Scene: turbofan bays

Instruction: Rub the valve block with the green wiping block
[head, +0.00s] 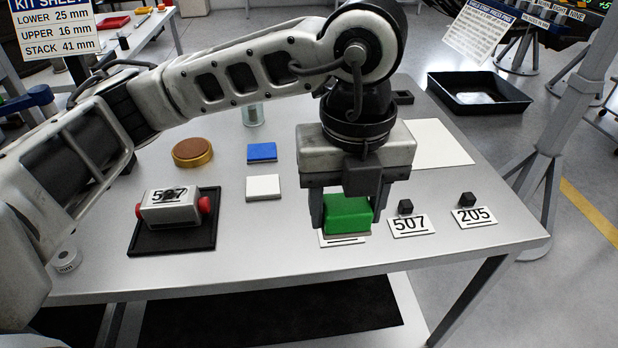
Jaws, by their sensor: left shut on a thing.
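The green wiping block (347,217) is between the fingers of my left gripper (347,208), which is shut on it. It is over or on a white card near the table's front edge; I cannot tell whether it touches the card. My right gripper is not in view.
Between tray and gripper lie a white pad (263,187) and a blue pad (262,152). A brown round disc (193,151) and a glass jar (253,115) stand farther back. Number cards 507 (411,226) and 205 (474,217), each with a small black cube, lie at the right.

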